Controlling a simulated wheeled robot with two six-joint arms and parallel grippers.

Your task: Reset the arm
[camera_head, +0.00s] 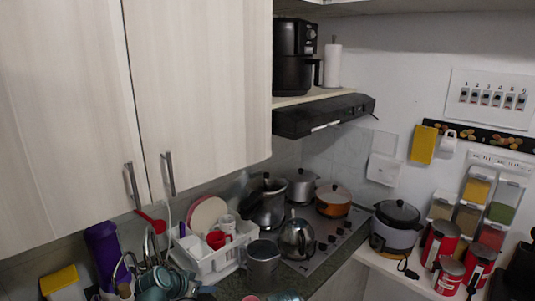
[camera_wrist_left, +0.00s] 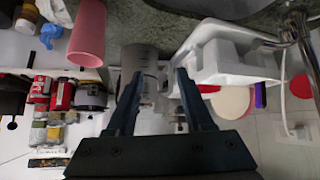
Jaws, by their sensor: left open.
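My left gripper (camera_wrist_left: 154,76) is open in the wrist view, its two dark fingers spread apart with nothing held. A grey metal canister (camera_wrist_left: 138,58) shows beyond the fingers; I cannot tell the distance. In the head view, the same part of the counter shows the metal canister (camera_head: 263,266), and my left gripper is hard to pick out among teal and grey shapes at the bottom. The spice dispensers (camera_head: 478,188) stand at the right against the wall, well away from the gripper. My right gripper is not in view.
A white dish rack (camera_wrist_left: 220,50) with dishes is beside the fingers, with a tap (camera_wrist_left: 300,28) and a pink cup (camera_wrist_left: 88,35) nearby. A stove (camera_head: 325,245) carries several pots. A rice cooker (camera_head: 397,228) and red canisters (camera_head: 440,243) stand right. Cabinets (camera_head: 195,100) hang above.

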